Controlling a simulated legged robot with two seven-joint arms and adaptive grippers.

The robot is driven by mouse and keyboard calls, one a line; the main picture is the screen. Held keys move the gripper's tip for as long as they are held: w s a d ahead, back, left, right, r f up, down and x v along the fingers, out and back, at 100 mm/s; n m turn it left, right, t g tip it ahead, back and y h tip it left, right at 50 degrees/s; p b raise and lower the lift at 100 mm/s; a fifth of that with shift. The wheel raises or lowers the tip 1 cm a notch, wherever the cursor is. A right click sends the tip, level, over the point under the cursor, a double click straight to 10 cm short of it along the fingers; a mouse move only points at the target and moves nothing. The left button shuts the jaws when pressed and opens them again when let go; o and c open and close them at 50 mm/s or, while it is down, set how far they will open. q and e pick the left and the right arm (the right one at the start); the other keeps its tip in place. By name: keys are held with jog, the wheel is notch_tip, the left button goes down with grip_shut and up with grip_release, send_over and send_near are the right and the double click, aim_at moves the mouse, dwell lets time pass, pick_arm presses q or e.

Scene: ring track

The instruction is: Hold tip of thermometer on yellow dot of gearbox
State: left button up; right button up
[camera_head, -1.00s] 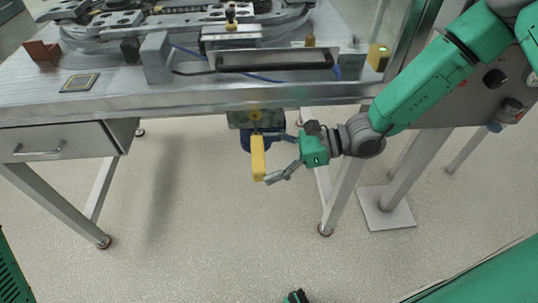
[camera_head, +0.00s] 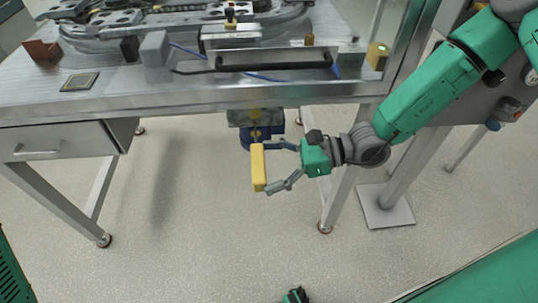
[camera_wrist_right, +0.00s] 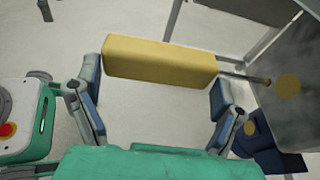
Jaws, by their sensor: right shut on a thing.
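My right gripper (camera_head: 272,167) is shut on the yellow thermometer (camera_head: 258,168), below the table's front edge. In the right wrist view the thermometer's yellow body (camera_wrist_right: 160,62) lies across between the two fingers. Its thin probe (camera_wrist_right: 243,77) sticks out to the right, towards a round yellow dot (camera_wrist_right: 288,86) on the grey plate of the gearbox (camera_wrist_right: 295,55). The dark probe tip appears just left of the dot; I cannot tell whether they touch. In the head view the gearbox (camera_head: 240,117) shows partly under the table edge. My left gripper is not clearly in view.
The metal table (camera_head: 200,100) bears a ring track (camera_head: 190,25), a grey block (camera_head: 155,55) and cables. A drawer (camera_head: 60,143) hangs at the left, and a table leg (camera_head: 340,195) stands right of the gripper. The floor (camera_head: 200,210) below is clear.

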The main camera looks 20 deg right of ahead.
pick_arm(q)
notch_tip(320, 180, up, 4)
jog(key=p, duration=0.3)
jog(key=shift+f+p, duration=0.15)
jog(key=shift+p, duration=0.15)
pick_arm(e)
jog(key=s+a, duration=0.3)
jog(key=s, duration=0.9)
jog(key=shift+s+a, duration=0.3)
jog(key=shift+a, duration=0.05)
